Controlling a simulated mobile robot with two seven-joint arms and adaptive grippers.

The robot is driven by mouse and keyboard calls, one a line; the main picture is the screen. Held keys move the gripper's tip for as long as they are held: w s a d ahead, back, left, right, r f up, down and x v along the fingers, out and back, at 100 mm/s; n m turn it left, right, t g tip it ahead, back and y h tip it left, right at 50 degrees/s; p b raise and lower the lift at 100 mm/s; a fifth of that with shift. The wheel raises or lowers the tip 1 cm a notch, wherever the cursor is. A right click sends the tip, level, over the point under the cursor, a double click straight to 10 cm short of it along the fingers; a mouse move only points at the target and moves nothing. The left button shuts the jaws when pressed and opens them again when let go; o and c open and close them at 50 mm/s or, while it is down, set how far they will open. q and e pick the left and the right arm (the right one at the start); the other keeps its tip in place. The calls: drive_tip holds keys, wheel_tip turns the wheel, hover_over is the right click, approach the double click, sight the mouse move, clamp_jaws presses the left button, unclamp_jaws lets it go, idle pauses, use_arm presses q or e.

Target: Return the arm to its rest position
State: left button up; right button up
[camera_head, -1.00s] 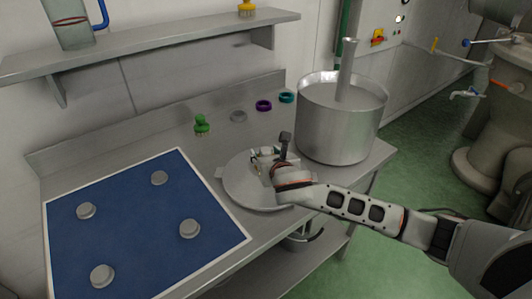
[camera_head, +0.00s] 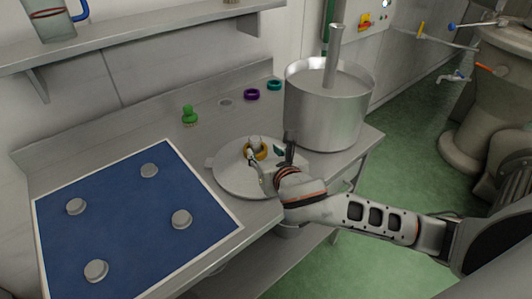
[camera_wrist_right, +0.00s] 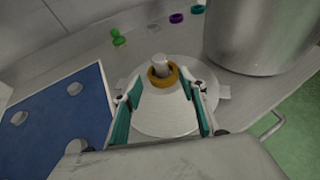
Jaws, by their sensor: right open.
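My right gripper (camera_head: 268,168) is over the round grey plate (camera_head: 232,180) on the steel table. In the right wrist view its two fingers (camera_wrist_right: 160,103) are spread apart with nothing between the tips. Just beyond them a yellow ring (camera_wrist_right: 162,75) sits around a short grey post on the plate. The ring also shows in the head view (camera_head: 257,153), partly hidden by a finger. My right arm (camera_head: 365,216) reaches in from the lower right. My left gripper is in neither view.
A large steel pot (camera_head: 328,112) stands close to the right of the plate. A blue mat (camera_head: 125,225) with several grey discs lies at left. A green knobbed object (camera_head: 189,116), a purple ring (camera_head: 251,94) and a teal ring (camera_head: 274,85) lie along the back. A shelf (camera_head: 130,35) overhangs.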

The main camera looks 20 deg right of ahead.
drive_tip(key=shift+s+r, duration=0.2)
drive_tip(key=shift+s, duration=0.15)
drive_tip(key=s+d+f+m+g+h, duration=0.2)
drive_tip(key=s+d+f+m+g, duration=0.1)
drive_tip(key=s+d+f+m, duration=0.75)
drive_tip(key=s+d+f+m+g+h, duration=0.25)
drive_tip(key=s+d+f+m, duration=0.4)
drive_tip(key=s+m, duration=0.85)
drive_tip(key=w+a+f+m+t+y, duration=0.2)
drive_tip(key=w+a+f+m+y, duration=0.2)
drive_tip(key=a+f, duration=1)
drive_tip(key=shift+w+a+f+m+t+y, duration=0.2)
drive_tip(key=shift+a+f+m+t+y, duration=0.45)
drive_tip(key=shift+y, duration=1.1)
drive_tip(key=shift+d+r+g, duration=0.15)
drive_tip(key=shift+d+g, duration=0.15)
